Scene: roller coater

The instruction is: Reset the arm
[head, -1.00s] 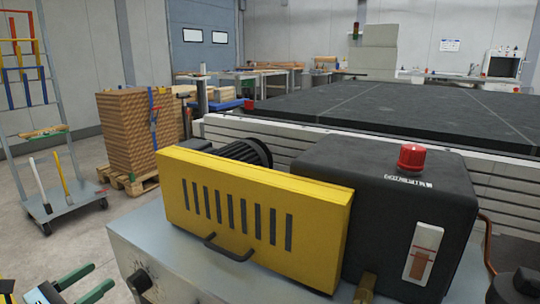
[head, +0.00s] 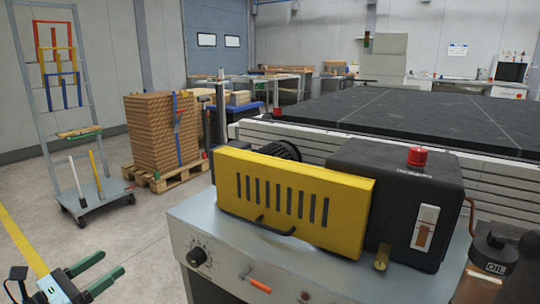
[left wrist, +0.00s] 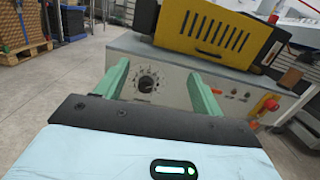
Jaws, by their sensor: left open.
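My left gripper (head: 103,272) is at the lower left of the head view, left of the grey machine cabinet (head: 215,232) and apart from it. Its two green fingers are spread with nothing between them. In the left wrist view the open gripper (left wrist: 160,85) points toward the cabinet front, with a black dial (left wrist: 146,84) seen between its fingers. The yellow slotted guard (head: 290,200) sits on the cabinet, beside a black box (head: 415,195) with a red button on top (head: 417,157). My right gripper is not in view.
A grey wheeled rack (head: 100,196) and a pallet of stacked brown boards (head: 152,135) stand at the left. A dark oil can (head: 497,256) is at the right. A large black-topped table (head: 400,115) lies behind the cabinet.

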